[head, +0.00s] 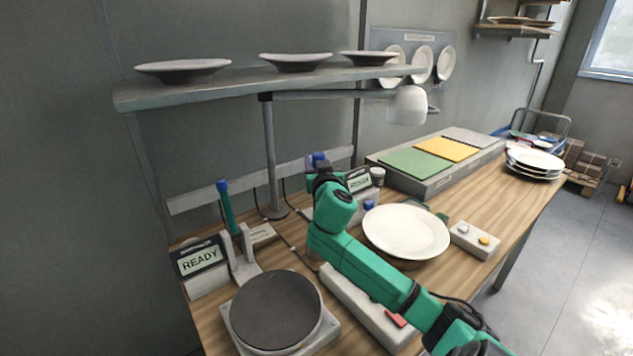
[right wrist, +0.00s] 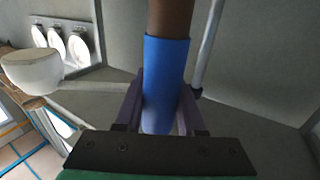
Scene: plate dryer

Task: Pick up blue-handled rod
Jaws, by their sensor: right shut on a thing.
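My right gripper (right wrist: 160,108) is shut on a rod with a blue handle (right wrist: 166,75) in the right wrist view. The fingers lie on both sides of the blue part, and a brown section (right wrist: 170,18) runs on past it out of frame. In the head view my right gripper (head: 320,168) is above the back of the bench, partly hidden by my green arm, with a bit of blue (head: 318,157) showing at it. My left gripper is not in view.
A white plate (head: 406,232) lies right of my arm, beside a button box (head: 475,240). A dark round disc (head: 277,308) and a READY display (head: 200,262) are at the front left. A shelf (head: 250,90) with plates and a lamp (head: 408,105) overhang the bench.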

